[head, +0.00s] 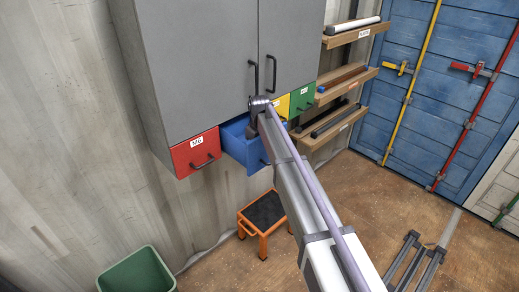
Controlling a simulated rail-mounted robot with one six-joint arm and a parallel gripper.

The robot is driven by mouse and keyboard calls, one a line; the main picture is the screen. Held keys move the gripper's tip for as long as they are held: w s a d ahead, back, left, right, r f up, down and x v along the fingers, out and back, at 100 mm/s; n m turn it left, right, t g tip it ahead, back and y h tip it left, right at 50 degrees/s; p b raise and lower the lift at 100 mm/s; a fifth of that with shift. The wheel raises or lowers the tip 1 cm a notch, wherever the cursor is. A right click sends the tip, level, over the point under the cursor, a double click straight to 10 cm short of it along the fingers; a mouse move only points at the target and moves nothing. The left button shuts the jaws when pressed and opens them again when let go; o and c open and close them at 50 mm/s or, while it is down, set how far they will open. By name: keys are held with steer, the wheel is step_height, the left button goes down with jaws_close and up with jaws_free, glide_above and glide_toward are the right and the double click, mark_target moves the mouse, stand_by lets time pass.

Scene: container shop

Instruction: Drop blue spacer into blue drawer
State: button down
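The blue drawer (247,155) is pulled out from under the grey cabinet, between the red and yellow drawers. My arm reaches up from the lower right, and its end is at the open drawer. My gripper (252,131) is small and dark there, over or at the drawer's opening. My arm partly covers it, so I cannot tell whether its fingers are open or shut, or whether they hold anything. I cannot make out a blue spacer for certain. The drawer's inside is mostly hidden.
The red drawer (195,153), yellow drawer (282,107) and green drawer (303,98) look shut. The grey cabinet (205,65) is above. Wall shelves (345,82) holding bars are to the right. An orange step stool (263,214) and green bin (137,272) stand below.

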steer(key=shift+f+b, duration=0.55)
steer(key=shift+b, duration=0.05)
steer(key=shift+s, duration=0.1)
steer(key=c, duration=1.6)
jaws_free()
steer(key=shift+r, duration=0.1)
steer(key=shift+c, duration=0.2)
steer(key=o, duration=0.5)
step_height(320, 180, up, 13)
steer(key=p, duration=1.3)
